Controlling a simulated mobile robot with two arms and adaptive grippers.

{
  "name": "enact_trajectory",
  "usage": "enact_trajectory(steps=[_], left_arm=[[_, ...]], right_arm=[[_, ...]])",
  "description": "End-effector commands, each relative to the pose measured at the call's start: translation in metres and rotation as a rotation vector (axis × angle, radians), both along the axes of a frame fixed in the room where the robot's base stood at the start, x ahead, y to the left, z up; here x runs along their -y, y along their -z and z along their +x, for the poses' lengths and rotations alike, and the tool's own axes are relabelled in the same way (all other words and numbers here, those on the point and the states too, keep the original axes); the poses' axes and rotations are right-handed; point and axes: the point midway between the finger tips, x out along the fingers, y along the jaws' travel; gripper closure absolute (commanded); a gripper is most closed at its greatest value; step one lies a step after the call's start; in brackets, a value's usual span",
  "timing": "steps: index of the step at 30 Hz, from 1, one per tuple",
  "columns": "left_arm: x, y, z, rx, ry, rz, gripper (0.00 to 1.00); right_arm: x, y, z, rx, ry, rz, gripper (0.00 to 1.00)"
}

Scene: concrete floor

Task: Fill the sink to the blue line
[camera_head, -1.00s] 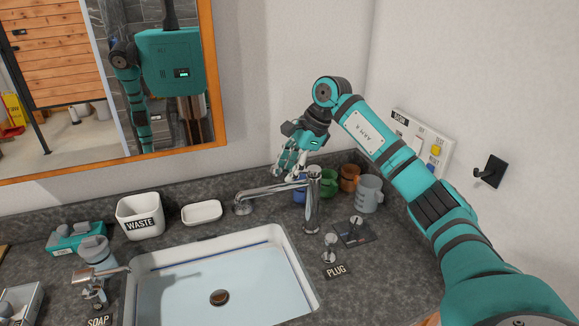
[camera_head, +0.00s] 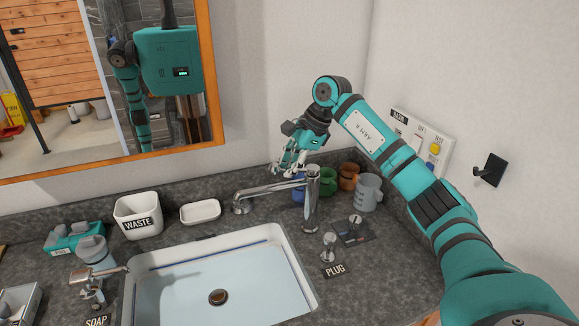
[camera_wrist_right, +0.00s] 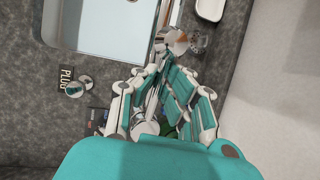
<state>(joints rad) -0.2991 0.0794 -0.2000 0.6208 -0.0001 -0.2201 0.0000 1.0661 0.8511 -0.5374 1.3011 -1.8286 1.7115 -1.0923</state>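The white sink (camera_head: 136,262) has a blue line along its inner back wall, near the top. The basin looks pale blue; I cannot tell the water level. A brown round drain (camera_head: 218,297) shows at its bottom. My right gripper (camera_head: 285,173) is just behind and above the spout. In the right wrist view my right gripper (camera_wrist_right: 157,72) has its fingers angled towards each other, with a gap between them and no held object visible. My left gripper is out of view.
A chrome knob (camera_head: 328,247) stands behind the PLUG label (camera_head: 334,270). A small lever plate (camera_head: 352,234) is right of the faucet. Several cups, including a grey one (camera_head: 368,193), stand behind. A WASTE bin (camera_head: 138,215), white dish (camera_head: 200,212) and soap dispenser (camera_head: 94,285) are left.

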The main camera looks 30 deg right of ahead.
Motion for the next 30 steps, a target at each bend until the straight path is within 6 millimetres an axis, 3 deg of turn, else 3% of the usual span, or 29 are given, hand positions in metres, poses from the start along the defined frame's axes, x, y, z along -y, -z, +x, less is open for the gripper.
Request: enact_trajectory(steps=[30], left_arm=[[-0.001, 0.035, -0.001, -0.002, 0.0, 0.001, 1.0]], right_arm=[[0.02, -0.04, -0.003, 0.141, -0.003, 0.499, 1.0]])
